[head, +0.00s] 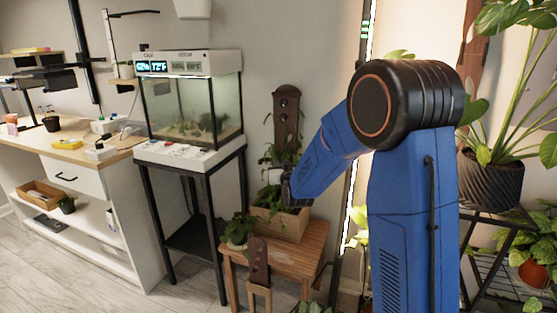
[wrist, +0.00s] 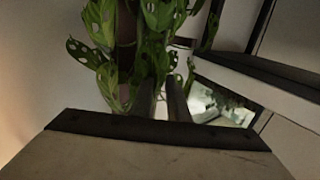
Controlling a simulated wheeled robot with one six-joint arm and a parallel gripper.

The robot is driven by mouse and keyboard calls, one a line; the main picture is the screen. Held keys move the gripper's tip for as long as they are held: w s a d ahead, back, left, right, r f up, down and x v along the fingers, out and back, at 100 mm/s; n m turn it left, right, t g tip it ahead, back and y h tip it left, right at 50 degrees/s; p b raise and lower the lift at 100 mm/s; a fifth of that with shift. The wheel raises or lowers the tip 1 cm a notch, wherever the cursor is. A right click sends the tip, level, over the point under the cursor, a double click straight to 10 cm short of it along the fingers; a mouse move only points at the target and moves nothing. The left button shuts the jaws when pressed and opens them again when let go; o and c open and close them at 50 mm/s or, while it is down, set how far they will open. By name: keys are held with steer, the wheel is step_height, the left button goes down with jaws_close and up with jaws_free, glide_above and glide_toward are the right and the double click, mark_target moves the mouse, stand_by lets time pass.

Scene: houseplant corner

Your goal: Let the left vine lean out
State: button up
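A leafy vine (head: 284,158) grows up a dark brown upright board (head: 287,118) from a wooden planter box (head: 283,224) on a wooden stool (head: 300,243). In the wrist view, a vine with holed green leaves (wrist: 152,45) hangs just beyond my gripper (wrist: 164,90). My gripper shows as two dark bars close together, pointing at the leaves. I cannot tell whether anything is between them. In the head view, my gripper (head: 288,190) is at the planter, partly hidden by my blue arm.
A glass tank (head: 195,110) on a black stand is left of the stool. A small potted plant (head: 239,230) sits at the stool's left. A second brown board (head: 258,262) stands at its front. A dark ribbed pot (head: 490,180) is at right. The floor at front left is clear.

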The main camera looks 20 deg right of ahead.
steer(key=shift+w, duration=0.95)
jaws_close()
